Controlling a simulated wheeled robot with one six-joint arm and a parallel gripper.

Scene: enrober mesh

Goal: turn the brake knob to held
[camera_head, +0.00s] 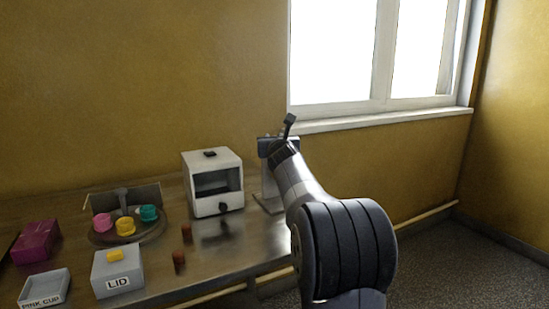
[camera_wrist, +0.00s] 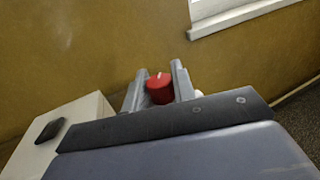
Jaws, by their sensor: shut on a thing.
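The red brake knob (camera_wrist: 160,90) is in the wrist view, with a small pale mark on its top pointing roughly up the picture. My gripper (camera_wrist: 160,69) has one finger on each side of the knob and is shut on it. In the head view my arm reaches to a grey metal stand (camera_head: 270,204) at the right end of the bench. The knob itself is hidden there behind my arm and wrist. Any lettering around the knob is not visible.
A white box-shaped machine (camera_head: 202,206) stands left of my arm; its corner also shows in the wrist view (camera_wrist: 65,137). Further left are a round carousel (camera_head: 103,240) with coloured cups, a LID box (camera_head: 118,277) and a PINK CUP tray (camera_head: 44,290). A window sill (camera_head: 375,118) is behind.

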